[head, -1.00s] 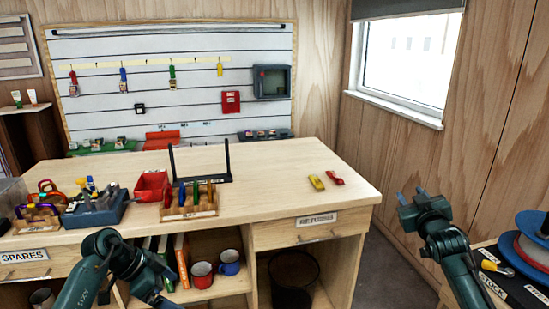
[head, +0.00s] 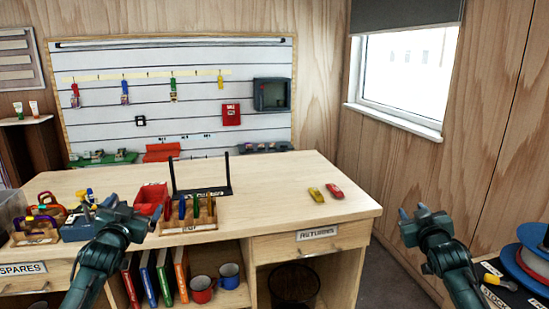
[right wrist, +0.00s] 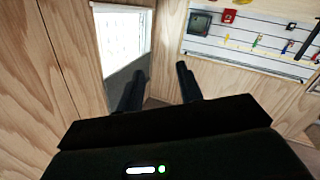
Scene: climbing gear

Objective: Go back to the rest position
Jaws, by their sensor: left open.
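My left gripper (head: 130,208) is raised in front of the bench's left part, open, with nothing seen in it. It covers part of the blue-grey toolbox (head: 76,230) behind it. My right gripper (head: 413,211) is held up in free air right of the bench, in front of the wood wall. In the right wrist view its two fingers (right wrist: 161,82) stand apart with nothing between them.
The wooden bench (head: 275,195) carries a red bin (head: 151,197), a wooden rack (head: 190,222), and yellow (head: 316,193) and red (head: 335,190) pieces. Mugs and books sit on its shelf. A side table with a cable reel (head: 533,262) stands at right.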

